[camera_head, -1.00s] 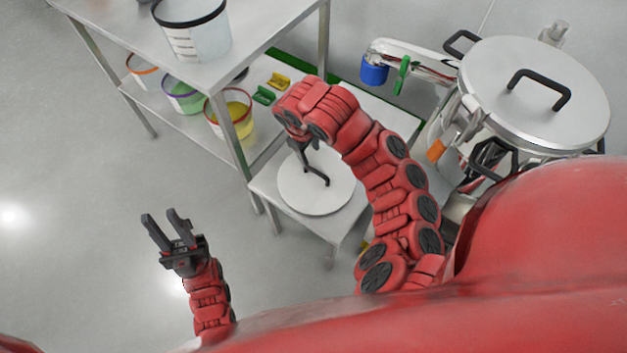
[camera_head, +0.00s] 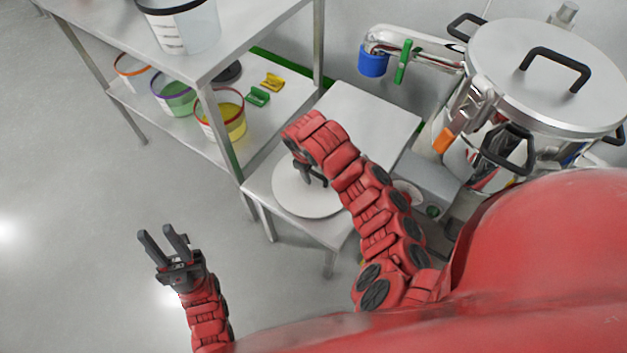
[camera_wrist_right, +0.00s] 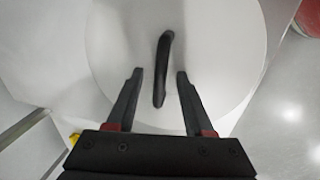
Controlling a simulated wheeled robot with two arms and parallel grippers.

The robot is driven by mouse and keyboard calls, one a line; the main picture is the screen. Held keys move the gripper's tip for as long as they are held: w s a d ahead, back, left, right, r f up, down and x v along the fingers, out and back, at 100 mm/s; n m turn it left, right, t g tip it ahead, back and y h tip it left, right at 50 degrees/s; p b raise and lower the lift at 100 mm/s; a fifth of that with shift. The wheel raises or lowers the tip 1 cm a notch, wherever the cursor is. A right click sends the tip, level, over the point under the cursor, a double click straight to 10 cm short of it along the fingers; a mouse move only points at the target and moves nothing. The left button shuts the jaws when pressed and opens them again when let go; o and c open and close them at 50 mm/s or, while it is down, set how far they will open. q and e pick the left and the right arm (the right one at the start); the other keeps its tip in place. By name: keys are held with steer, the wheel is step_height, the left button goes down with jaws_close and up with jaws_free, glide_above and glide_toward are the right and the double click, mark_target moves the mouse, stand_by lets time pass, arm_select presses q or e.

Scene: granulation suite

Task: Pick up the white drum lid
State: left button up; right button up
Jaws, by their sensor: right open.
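The white drum lid (camera_head: 300,200) is a flat round disc lying on a low steel stand. In the right wrist view the lid (camera_wrist_right: 215,50) fills the middle, with its dark bar handle (camera_wrist_right: 163,68) standing near its centre. My right gripper (camera_head: 318,180) is above the lid at the handle. In the wrist view its two open fingers (camera_wrist_right: 158,75) point at the lid, one on each side of the handle's near end, with gaps on both sides. My left gripper (camera_head: 163,238) is open and empty over the floor at lower left.
A two-level steel table (camera_head: 225,60) at upper left holds a clear bucket (camera_head: 183,25) on top and several coloured-rim buckets below. A steel vessel (camera_head: 500,70) with a handled cover stands at right. Floor around my left gripper is clear.

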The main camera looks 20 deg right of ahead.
steer(key=shift+f, duration=0.3)
steer(key=shift+c, duration=0.3)
jaws_close()
steer(key=shift+w+r, duration=0.1)
